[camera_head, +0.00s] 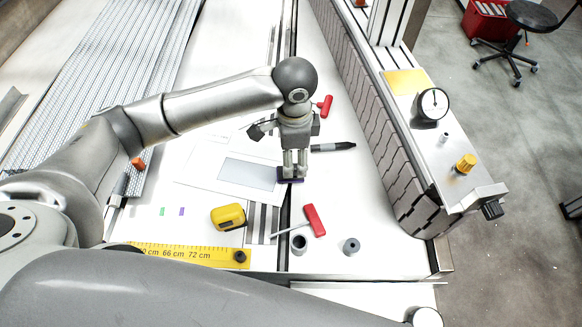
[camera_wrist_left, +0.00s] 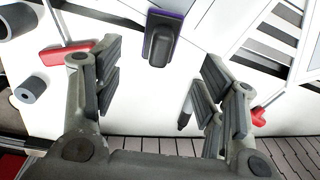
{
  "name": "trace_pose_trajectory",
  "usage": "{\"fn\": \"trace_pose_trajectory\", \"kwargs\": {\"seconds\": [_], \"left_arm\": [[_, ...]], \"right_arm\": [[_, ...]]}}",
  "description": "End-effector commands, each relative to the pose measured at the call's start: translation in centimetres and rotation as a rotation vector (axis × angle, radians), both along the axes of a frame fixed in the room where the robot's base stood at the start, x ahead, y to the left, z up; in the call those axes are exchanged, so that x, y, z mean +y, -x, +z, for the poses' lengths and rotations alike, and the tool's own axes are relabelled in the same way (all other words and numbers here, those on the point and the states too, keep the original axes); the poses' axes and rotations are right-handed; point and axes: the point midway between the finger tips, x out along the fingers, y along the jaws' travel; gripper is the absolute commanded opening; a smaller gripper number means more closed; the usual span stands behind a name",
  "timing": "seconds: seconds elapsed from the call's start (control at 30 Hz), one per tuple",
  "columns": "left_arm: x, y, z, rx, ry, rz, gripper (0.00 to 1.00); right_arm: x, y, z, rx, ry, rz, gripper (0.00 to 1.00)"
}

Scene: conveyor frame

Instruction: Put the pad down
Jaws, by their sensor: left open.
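The pad (camera_head: 291,180) is a small dark block with purple edges on the white work surface, by the dark seam and the right edge of a printed sheet. In the left wrist view, the pad (camera_wrist_left: 160,38) shows at the top centre with a dark grey raised grip. My left gripper (camera_head: 294,165) points down just over the pad in the head view. In the wrist view, its fingers (camera_wrist_left: 158,82) are wide apart, with clear white surface between them and the pad beyond their tips. I see no finger touching the pad. My right gripper is not in view.
A red-handled tool (camera_head: 314,220), a yellow tape measure (camera_head: 228,216) and grey cylinders (camera_head: 351,247) lie in front. A dark marker (camera_head: 333,147) and another red-handled tool (camera_head: 325,105) lie behind to the right. A conveyor frame (camera_head: 400,190) stands along the right side.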

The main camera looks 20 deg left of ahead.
Motion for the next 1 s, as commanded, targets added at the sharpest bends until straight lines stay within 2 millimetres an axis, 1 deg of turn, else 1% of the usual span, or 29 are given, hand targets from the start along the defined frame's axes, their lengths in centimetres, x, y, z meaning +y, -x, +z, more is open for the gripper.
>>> {"fn": "trace_pose_trajectory", "kwargs": {"seconds": [0.03, 0.1, 0.27, 0.43, 0.53, 0.67, 0.87, 1.0], "left_arm": [[0.1, 0.0, -0.8, 0.003, -0.001, 0.002, 0.65], [0.1, -0.1, -1.5, 0.000, -0.001, 0.002, 0.65], [0.2, 0.0, -2.6, 0.000, 0.000, 0.002, 0.65], [0.6, 0.3, -5.1, 0.002, -0.001, 0.003, 0.65], [0.6, 0.2, -6.5, 0.000, -0.001, 0.003, 0.65], [0.6, 0.2, -7.2, -0.001, 0.000, 0.001, 0.65], [0.6, 0.1, -7.3, -0.002, 0.000, 0.001, 0.65], [0.6, 0.1, -7.3, -0.002, 0.000, 0.001, 0.48]], "right_arm": [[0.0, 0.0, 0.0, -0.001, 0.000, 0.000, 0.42], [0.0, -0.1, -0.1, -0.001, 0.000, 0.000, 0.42], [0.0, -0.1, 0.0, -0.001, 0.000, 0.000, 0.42], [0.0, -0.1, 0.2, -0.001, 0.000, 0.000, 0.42], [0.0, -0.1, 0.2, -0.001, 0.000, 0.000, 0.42], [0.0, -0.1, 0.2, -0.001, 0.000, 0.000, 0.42], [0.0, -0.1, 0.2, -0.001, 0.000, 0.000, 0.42], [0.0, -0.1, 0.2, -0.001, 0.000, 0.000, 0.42]]}}
